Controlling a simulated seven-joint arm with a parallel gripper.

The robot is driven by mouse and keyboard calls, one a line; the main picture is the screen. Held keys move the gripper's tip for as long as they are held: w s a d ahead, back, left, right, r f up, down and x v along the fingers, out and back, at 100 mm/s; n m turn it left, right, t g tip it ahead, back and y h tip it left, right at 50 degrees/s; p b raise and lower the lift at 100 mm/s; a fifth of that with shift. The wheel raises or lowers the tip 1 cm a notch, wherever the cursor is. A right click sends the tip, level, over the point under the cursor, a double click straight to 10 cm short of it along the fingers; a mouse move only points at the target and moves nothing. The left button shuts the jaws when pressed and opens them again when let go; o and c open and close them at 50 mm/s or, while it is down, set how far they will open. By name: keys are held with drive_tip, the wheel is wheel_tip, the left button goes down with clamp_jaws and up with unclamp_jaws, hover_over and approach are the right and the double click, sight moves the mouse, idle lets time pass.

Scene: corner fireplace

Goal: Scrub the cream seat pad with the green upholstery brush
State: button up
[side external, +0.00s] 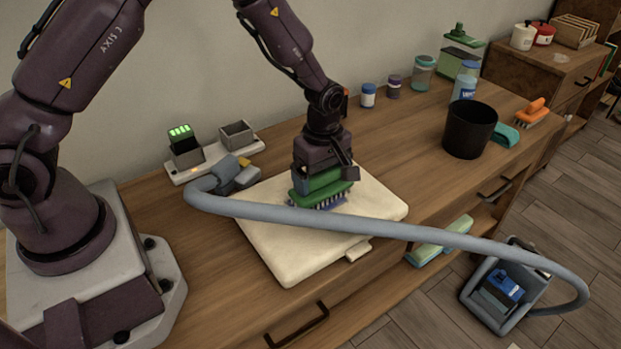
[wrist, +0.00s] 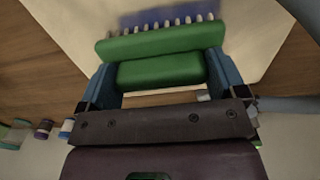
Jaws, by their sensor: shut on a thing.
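The cream seat pad (side external: 285,255) lies flat on the wooden counter, with a small tab at its front edge. My gripper (side external: 325,180) is over the rear right part of the pad, shut on the green upholstery brush (side external: 322,190). The bristle tips are partly hidden.
A grey hose (side external: 440,238) arches across the pad's front to a vacuum-like unit (side external: 503,292) on the floor. A charger (side external: 208,155) stands behind left.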

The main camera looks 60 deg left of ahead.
drive_tip(key=shift+w, duration=2.05)
drive_tip(key=shift+s, duration=5.35)
wheel_tip(320, 180, up, 8)
drive_tip(key=shift+s+r, duration=0.1)
